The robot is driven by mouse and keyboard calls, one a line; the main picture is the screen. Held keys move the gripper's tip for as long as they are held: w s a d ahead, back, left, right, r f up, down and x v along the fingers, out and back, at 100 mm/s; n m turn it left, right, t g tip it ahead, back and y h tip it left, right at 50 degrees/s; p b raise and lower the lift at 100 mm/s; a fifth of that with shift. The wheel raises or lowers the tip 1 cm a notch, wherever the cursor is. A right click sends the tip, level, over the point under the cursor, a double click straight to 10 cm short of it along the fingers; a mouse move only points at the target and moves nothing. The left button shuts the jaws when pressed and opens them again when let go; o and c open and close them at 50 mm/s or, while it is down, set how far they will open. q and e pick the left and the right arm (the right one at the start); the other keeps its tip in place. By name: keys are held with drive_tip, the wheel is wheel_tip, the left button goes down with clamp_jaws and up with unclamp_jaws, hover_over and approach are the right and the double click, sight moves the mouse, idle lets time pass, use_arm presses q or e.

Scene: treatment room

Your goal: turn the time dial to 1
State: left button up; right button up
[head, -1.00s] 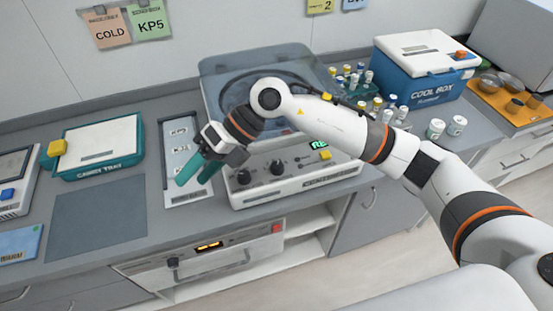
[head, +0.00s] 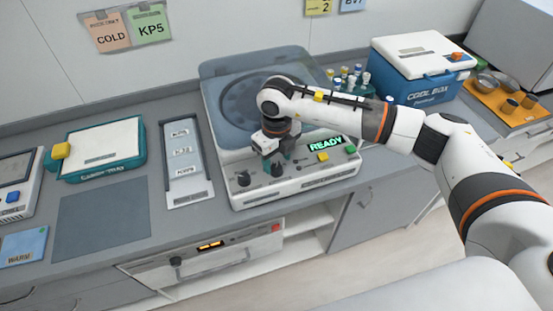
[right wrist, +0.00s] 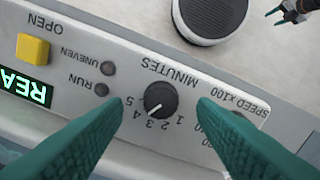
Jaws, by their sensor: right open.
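The time dial, a black knob marked MINUTES (right wrist: 160,98), is on the centrifuge's (head: 320,180) front panel, with numbers 1 to 5 around it. In the right wrist view its white pointer is turned toward the 3 and 4 side, away from 1. My right gripper (head: 281,164) is open, its teal fingers pointing down at the panel. In the right wrist view the fingers (right wrist: 160,115) are on either side of the dial, with nothing held. Contact cannot be seen. My left gripper (right wrist: 276,17) shows small at that view's top right, apparently open and empty.
The SPEED knob (head: 243,179) is left of the time dial. A lit READY display (head: 326,145) and a yellow OPEN button (head: 323,157) are to the right. A label rack (head: 186,190) lies left of the centrifuge. The grey mat (head: 103,223) is bare.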

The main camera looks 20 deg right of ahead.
sight(276, 170)
drive_tip(key=shift+f, duration=1.25)
drive_tip(key=c, duration=1)
drive_tip(key=shift+f+n+b, duration=0.1)
drive_tip(key=shift+n+b, duration=0.3)
drive_tip(key=shift+b, duration=0.1)
drive_tip(key=n+b, duration=1.3)
drive_tip(key=b, duration=0.4)
drive_tip(key=shift+a+n, duration=0.1)
drive_tip(key=shift+n, duration=0.2)
drive_tip(key=shift+n+b, duration=1.35)
drive_tip(key=shift+n, duration=0.45)
drive_tip(key=shift+r, duration=0.2)
drive_tip(key=o, duration=1)
